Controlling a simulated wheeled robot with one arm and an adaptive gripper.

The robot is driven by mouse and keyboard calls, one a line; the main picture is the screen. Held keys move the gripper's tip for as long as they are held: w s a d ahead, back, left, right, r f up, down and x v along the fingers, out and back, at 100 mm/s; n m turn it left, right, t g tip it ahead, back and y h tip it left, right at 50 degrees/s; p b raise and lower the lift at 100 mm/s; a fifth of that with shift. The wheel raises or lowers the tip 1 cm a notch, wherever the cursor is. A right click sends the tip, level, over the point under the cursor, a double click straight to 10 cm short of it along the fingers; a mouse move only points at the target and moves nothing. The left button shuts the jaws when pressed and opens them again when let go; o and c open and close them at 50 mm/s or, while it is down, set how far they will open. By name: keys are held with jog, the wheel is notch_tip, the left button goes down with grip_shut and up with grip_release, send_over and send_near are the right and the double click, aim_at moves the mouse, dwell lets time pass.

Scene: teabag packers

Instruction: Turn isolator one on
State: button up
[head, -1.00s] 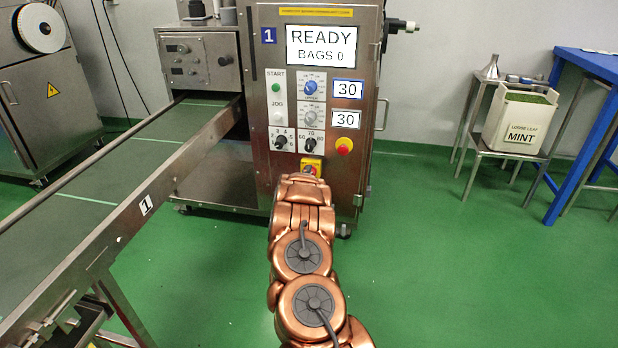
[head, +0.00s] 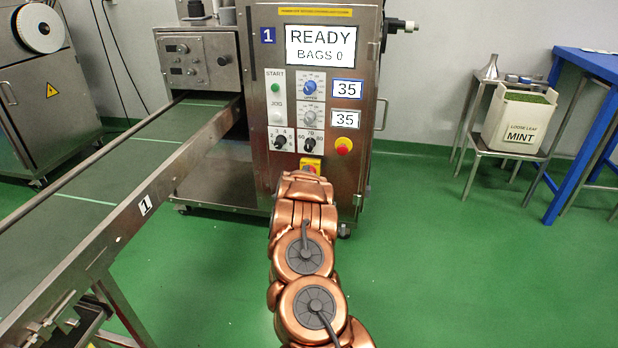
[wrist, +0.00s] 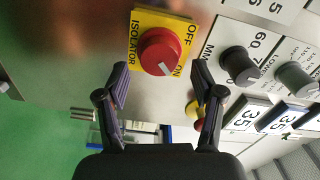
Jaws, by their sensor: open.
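The isolator (wrist: 160,48) on machine one is a red rotary knob on a yellow plate marked ISOLATOR, OFF and ON. In the wrist view the white mark on the knob points to the lower right, toward the ON lettering. In the head view the isolator (head: 310,164) shows just above my copper arm, partly hidden by it. My gripper (wrist: 163,82) is open, its two dark fingers below and either side of the knob in the wrist view, with no visible grip on it. The fingers are hidden in the head view.
Machine one's display (head: 320,46) reads READY, BAGS 0. The two small readouts (head: 346,90) show 35. Black dials (wrist: 238,66) and a red stop button (head: 344,146) sit near the isolator. A conveyor (head: 120,170) runs along the left.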

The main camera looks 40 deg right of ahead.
jog(key=v, duration=1)
dwell(0.6)
